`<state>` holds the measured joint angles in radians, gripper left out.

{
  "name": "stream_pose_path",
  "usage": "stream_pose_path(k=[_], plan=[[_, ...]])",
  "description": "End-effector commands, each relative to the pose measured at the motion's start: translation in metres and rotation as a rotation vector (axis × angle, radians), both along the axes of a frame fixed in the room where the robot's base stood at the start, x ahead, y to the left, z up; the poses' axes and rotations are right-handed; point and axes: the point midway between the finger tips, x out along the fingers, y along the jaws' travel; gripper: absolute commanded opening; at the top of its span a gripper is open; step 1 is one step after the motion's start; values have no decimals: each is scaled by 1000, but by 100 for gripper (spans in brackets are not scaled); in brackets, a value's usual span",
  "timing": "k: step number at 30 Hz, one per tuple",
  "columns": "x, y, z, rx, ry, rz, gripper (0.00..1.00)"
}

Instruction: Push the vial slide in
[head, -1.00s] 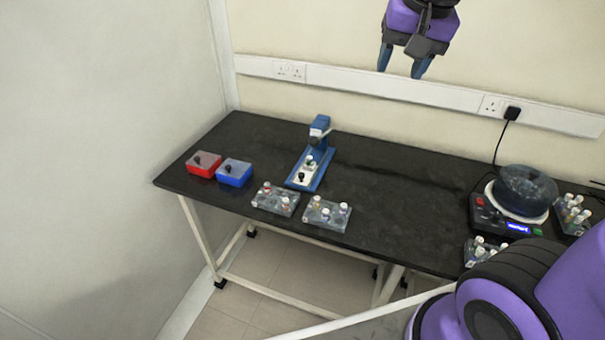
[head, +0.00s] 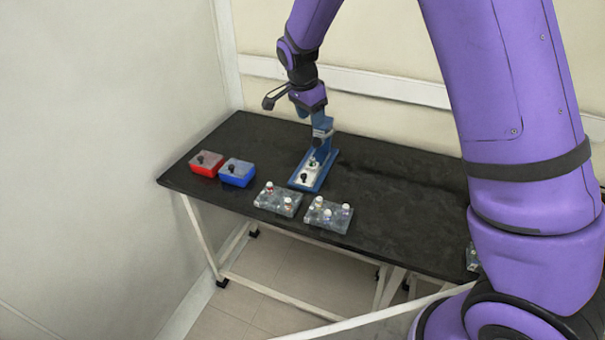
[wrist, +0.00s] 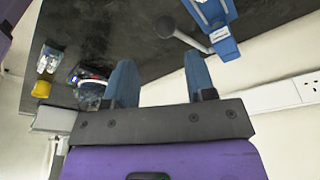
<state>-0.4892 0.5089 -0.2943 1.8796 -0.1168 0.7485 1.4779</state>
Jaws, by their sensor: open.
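The vial device has a blue base (head: 325,172) with an upright blue post, standing on the dark table. On its base lies a pale slide plate (head: 298,181) with a black knob (head: 304,178). A white-capped vial (head: 312,161) stands near the foot of the post. My gripper (head: 315,113) is above and behind the post; its fingers partly overlap the post in the head view, so contact cannot be told. In the wrist view my gripper (wrist: 160,80) is open with nothing between its blue fingers. Part of a blue device (wrist: 222,35) shows at upper right there.
A red box (head: 205,168) and a blue box (head: 237,178) stand to the left. Two clear racks with capped vials, the left (head: 277,203) and the right (head: 328,218), stand in front.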

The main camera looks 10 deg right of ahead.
Motion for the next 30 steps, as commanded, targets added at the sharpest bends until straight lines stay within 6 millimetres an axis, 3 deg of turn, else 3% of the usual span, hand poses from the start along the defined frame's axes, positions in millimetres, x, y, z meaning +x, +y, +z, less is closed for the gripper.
stream_pose_path(k=[1, 6, 12, 20, 26, 30], plan=[[7, 7, -19, -21, 4, -25, 50], [27, 26, -71, -79, -13, -125, 50], [40, 42, -119, -133, -39, -206, 50], [46, 50, -146, -162, -61, -250, 50], [47, 42, -165, -162, -59, -251, 50], [48, 32, -188, -162, -58, -252, 50]])
